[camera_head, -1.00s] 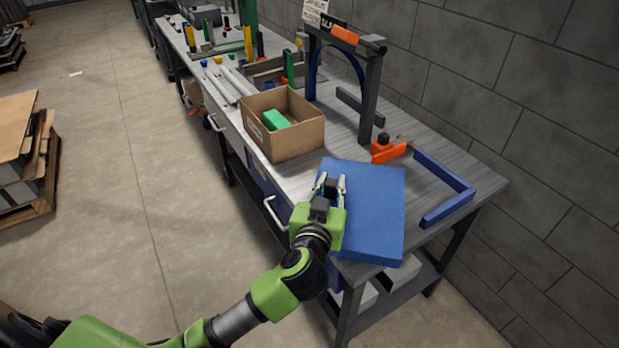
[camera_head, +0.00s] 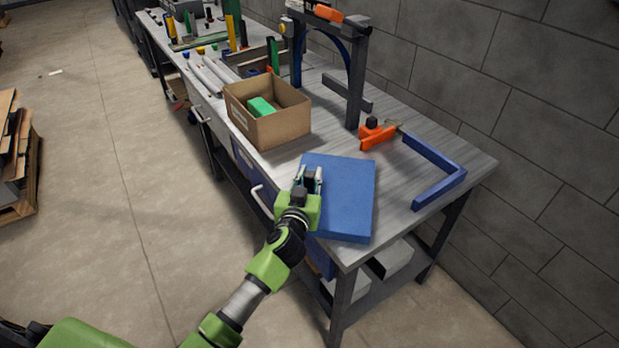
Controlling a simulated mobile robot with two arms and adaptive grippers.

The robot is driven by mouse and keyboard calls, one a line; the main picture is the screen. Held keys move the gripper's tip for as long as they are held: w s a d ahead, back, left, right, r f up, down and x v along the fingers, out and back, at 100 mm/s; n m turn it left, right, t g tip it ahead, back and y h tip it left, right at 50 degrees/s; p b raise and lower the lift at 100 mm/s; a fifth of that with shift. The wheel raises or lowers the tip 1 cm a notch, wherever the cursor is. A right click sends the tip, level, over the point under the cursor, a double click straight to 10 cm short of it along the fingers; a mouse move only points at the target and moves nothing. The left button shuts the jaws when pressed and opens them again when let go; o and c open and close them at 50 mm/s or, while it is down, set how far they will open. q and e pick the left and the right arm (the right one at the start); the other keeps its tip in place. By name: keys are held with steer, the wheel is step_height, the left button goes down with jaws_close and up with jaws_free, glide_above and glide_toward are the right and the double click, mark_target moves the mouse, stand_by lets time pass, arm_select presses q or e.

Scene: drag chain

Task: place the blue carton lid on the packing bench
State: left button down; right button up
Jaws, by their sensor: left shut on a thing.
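The blue carton lid (camera_head: 346,199) is a flat blue slab at the near end of the packing bench (camera_head: 398,190). My left gripper (camera_head: 308,173) is shut on the lid's left edge, with its fingers near the upper left corner. The lid looks roughly level and lies over the grey bench top, close to the front edge. I cannot tell whether its underside touches the bench top. My right gripper is not in view.
An open cardboard box (camera_head: 282,126) with a green block (camera_head: 261,107) stands behind the lid. An orange clamp (camera_head: 377,134) and a blue angled bar (camera_head: 440,178) lie to the right. A dark frame (camera_head: 357,75) stands farther back. Bare bench top lies right of the lid.

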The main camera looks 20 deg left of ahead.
arm_select(q)
steer(key=shift+a+f, duration=0.1)
steer(key=c, duration=1.8)
jaws_free()
steer(key=shift+c, duration=0.2)
steer(key=shift+s+r, duration=0.15)
steer(key=shift+r, duration=0.05)
steer(key=p+v, duration=0.1)
steer(key=v, duration=1)
steer(key=shift+s, duration=0.4)
